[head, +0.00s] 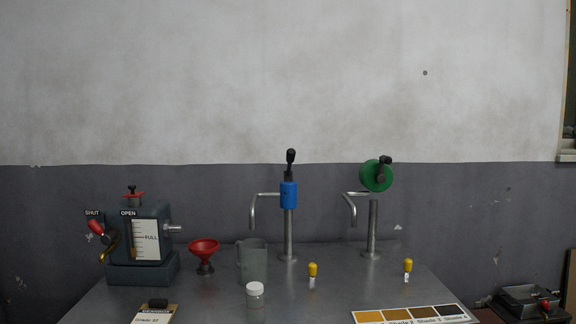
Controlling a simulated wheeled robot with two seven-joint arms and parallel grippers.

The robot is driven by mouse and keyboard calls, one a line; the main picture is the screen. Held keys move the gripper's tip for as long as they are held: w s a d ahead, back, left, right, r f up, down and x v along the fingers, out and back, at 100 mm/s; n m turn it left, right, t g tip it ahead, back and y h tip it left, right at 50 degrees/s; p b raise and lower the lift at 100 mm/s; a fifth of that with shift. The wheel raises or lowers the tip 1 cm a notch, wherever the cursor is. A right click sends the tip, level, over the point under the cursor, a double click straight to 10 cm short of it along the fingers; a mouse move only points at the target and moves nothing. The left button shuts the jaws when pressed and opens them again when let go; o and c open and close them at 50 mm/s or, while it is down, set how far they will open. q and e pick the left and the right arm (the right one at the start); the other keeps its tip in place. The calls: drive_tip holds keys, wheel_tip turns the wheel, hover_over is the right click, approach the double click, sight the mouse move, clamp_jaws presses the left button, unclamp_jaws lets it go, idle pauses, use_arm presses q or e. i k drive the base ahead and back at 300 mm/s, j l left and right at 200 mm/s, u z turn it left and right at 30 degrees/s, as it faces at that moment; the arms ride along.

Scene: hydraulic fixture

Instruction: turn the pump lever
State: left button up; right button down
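Two pumps stand on the metal table. The blue pump (289,195) sits on a steel post with a bent spout to its left, and its black lever (291,160) points straight up. The green round pump (375,176) sits on a second post to the right, also with a spout to its left. Its dark crank handle (385,160) points up and slightly right. Which of these the task calls the pump lever I cannot tell. Neither of my grippers is in view.
A dark tank (158,210) with a red-handled tap and gauge stands left. Near it are a red funnel (204,248), a grey jug (252,262) and a jar (255,295).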

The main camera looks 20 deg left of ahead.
sight(290, 154)
drive_tip(key=l+u, duration=0.1)
drive_tip(key=u, duration=0.35)
drive_tip(key=i+l+u, duration=0.1)
drive_tip(key=u, duration=0.35)
drive_tip(key=l+u, duration=0.35)
drive_tip(key=l, duration=0.65)
drive_tip(key=k+l+u, duration=0.1)
drive_tip(key=l+u, duration=0.3)
drive_tip(key=l, duration=0.6)
drive_tip(key=k+l, duration=0.1)
drive_tip(key=l, duration=0.55)
